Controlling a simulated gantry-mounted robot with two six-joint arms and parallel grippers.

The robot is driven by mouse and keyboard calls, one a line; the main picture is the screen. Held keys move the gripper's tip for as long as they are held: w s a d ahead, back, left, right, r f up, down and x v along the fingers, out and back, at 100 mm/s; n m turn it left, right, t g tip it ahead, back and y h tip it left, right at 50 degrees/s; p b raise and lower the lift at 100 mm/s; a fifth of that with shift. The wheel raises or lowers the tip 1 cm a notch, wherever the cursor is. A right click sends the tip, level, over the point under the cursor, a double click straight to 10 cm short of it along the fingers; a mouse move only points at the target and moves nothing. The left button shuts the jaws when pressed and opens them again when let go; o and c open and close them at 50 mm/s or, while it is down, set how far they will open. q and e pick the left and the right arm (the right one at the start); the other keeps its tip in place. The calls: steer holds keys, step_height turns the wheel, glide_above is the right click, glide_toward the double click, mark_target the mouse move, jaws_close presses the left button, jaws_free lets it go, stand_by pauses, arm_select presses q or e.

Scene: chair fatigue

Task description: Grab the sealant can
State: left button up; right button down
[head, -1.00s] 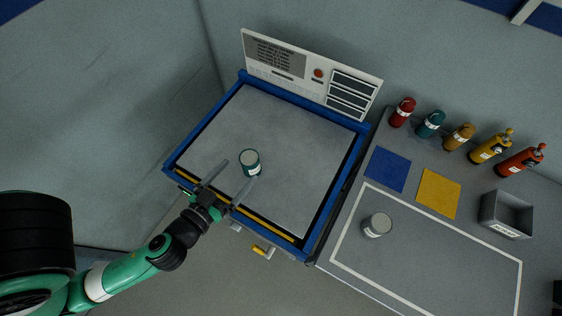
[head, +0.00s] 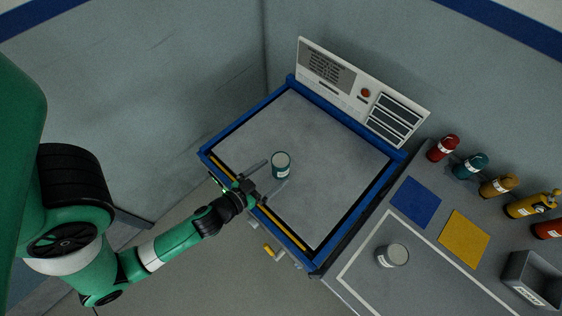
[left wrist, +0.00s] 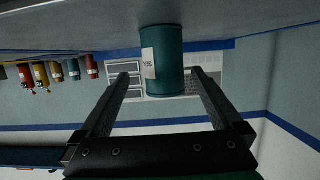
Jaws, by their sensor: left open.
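A teal can (head: 281,165) with a pale label and a grey top stands upright on the grey platform (head: 330,190) of the blue-framed machine. It also shows in the left wrist view (left wrist: 168,62), where the picture is upside down and part of the label is readable only as a few letters. My left gripper (head: 276,172) is open and low over the platform, with its fingertips close to either side of the teal can. A second, grey can (head: 392,255) with a label stands on the bench to the right. My right gripper is out of view.
The bench (head: 440,290) holds a blue square (head: 415,201), a yellow square (head: 463,238), a grey bin (head: 530,280) and several bottles (head: 470,166) along the back. A control panel (head: 360,90) rises behind the platform. The raised blue rim (head: 228,118) borders the platform.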

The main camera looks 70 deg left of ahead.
mark_target(281, 165)
arm_select(q)
steer(key=shift+w+a+p, duration=0.15)
steer(key=shift+p, duration=0.2)
steer(key=shift+w+a+p, duration=0.7)
steer(key=shift+w+p, duration=0.15)
steer(key=shift+p, duration=0.4)
steer(key=x, duration=0.3)
steer(key=shift+s+d+f, duration=0.1)
steer(key=shift+f, duration=0.1)
steer(key=shift+s, duration=0.1)
jaws_close()
